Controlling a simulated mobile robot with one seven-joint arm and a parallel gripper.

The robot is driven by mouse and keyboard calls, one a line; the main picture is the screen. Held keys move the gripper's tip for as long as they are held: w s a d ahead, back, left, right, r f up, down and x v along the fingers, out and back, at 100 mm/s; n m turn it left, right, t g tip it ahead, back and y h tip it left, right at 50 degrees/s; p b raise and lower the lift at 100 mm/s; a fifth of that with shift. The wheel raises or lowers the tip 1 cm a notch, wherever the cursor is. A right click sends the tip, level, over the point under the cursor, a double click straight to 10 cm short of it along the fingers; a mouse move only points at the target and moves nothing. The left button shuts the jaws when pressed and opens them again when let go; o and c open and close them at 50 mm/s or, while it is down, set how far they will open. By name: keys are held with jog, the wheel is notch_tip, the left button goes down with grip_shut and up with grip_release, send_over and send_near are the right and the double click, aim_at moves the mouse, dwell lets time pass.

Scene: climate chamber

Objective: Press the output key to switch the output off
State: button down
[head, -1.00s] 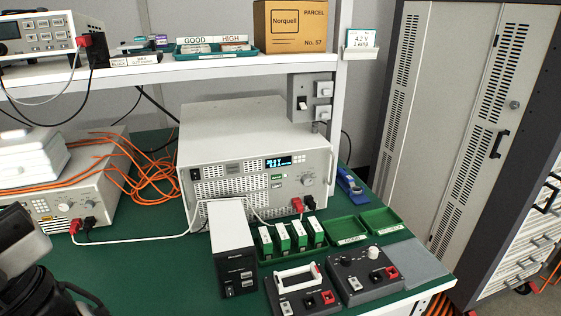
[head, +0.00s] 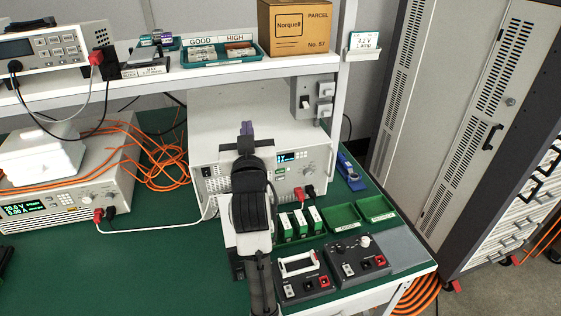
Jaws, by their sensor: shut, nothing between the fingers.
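The large light-grey bench instrument (head: 215,115) stands on the green bench under the shelf. Its lit display (head: 291,157) shows to the right of my arm, too small to read and partly covered. A small green-lit key (head: 281,171) sits below the display; its label is not legible. My arm hides much of the front panel.
A second supply (head: 62,205) with a lit display stands at the left, red and black plugs in it. Green trays (head: 343,217) and two control boxes (head: 360,257) stand at the right. Orange cables (head: 155,150) lie behind. The shelf (head: 180,72) runs above.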

aim_at(280, 171)
jog(key=w+d+f+m+g+h+p, duration=0.25)
jog(key=d+f+h, duration=0.25)
jog(key=d+f, duration=0.45)
jog(key=f, duration=0.4)
jog(key=s+f+n+g+h, duration=0.1)
jog(key=f, duration=0.3)
jog(key=s+d+f+n+g+h, duration=0.1)
jog(key=f, duration=0.3)
jog(key=shift+s+f+g, duration=0.1)
jog(key=shift+f+g, duration=0.15)
jog(key=shift+f, duration=0.1)
jog(key=shift+a, duration=0.1)
jog(key=shift+w+a+b, duration=0.4)
jog(key=shift+w+a, duration=0.05)
jog(key=shift+w, duration=0.95)
jog(key=shift+w+a+b, duration=0.4)
jog(key=shift+w, duration=1.05)
jog(key=shift+w+a+b, duration=0.4)
jog(key=shift+w+a, duration=0.05)
jog(key=shift+w, duration=0.95)
jog(key=shift+w+a, duration=0.15)
jog(key=shift+w, duration=0.25)
